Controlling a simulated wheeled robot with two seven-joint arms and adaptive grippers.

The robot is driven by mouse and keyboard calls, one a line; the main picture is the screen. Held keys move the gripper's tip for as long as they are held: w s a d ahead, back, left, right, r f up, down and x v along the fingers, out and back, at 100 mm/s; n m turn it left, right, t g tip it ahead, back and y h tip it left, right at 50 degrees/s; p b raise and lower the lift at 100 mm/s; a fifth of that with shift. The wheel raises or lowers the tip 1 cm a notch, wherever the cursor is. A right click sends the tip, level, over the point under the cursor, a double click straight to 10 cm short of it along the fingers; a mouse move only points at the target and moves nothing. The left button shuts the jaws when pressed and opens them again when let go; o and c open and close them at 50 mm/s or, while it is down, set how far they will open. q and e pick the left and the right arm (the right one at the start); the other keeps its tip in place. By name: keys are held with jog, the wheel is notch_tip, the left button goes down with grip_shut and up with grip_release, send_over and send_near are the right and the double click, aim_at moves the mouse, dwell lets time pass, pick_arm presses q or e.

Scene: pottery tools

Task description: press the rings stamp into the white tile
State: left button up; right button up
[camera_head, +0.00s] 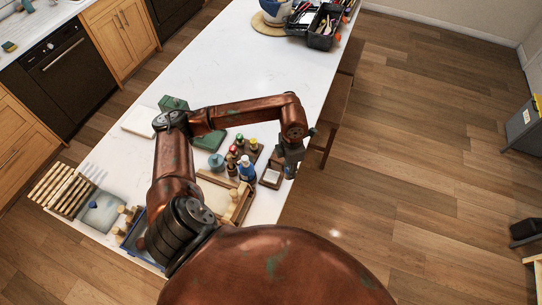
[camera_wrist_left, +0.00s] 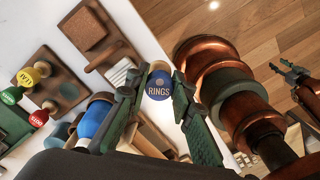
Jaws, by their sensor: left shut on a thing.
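My left gripper (camera_wrist_left: 158,85) is shut on the blue, round-topped rings stamp (camera_wrist_left: 159,86), whose label reads RINGS. The gripper (camera_head: 290,165) shows in the head view at the table's right edge, just right of a small brown-framed pale square (camera_head: 271,178), which looks like the white tile. In the wrist view a pale patch (camera_wrist_left: 119,72) in a brown frame lies beyond the left finger, partly hidden by it. The stamp's lower face is hidden, so contact cannot be told. What looks like my right gripper (camera_wrist_left: 290,72) is small at the wrist view's right edge.
A wooden tray (camera_head: 241,207) and green mat (camera_head: 209,138) lie nearby. The table's far middle is clear; a bench (camera_head: 337,110) runs alongside.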

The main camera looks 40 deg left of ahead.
pick_arm(q)
jog(key=n, duration=0.1)
jog(key=a+n+p, duration=0.1)
jog(key=n, duration=0.3)
jog(key=shift+s+a+r, duration=0.2)
jog(key=shift+r, duration=0.1)
jog(key=a+n+p, duration=0.2)
jog(key=n, duration=0.4)
jog(key=n+p, duration=0.3)
jog(key=n, duration=1.2)
send_near(271, 175)
notch_tip(271, 175, down, 3)
jog(key=b, duration=0.3)
jog(key=shift+d+f, duration=0.1)
jog(key=shift+d, duration=0.05)
jog(key=shift+f, duration=0.2)
pick_arm(e)
jog(key=r, duration=0.1)
jog(key=s+r, duration=0.1)
jog(key=r, duration=0.1)
jog(key=shift+s+a+r, duration=0.1)
jog(key=shift+s+a, duration=0.05)
jog(key=shift+s, duration=0.1)
pick_arm(q)
jog(key=shift+f+b, duration=0.55)
jog(key=shift+f, duration=0.1)
pick_arm(e)
jog(key=shift+s+f, duration=0.1)
jog(key=shift+f, duration=0.35)
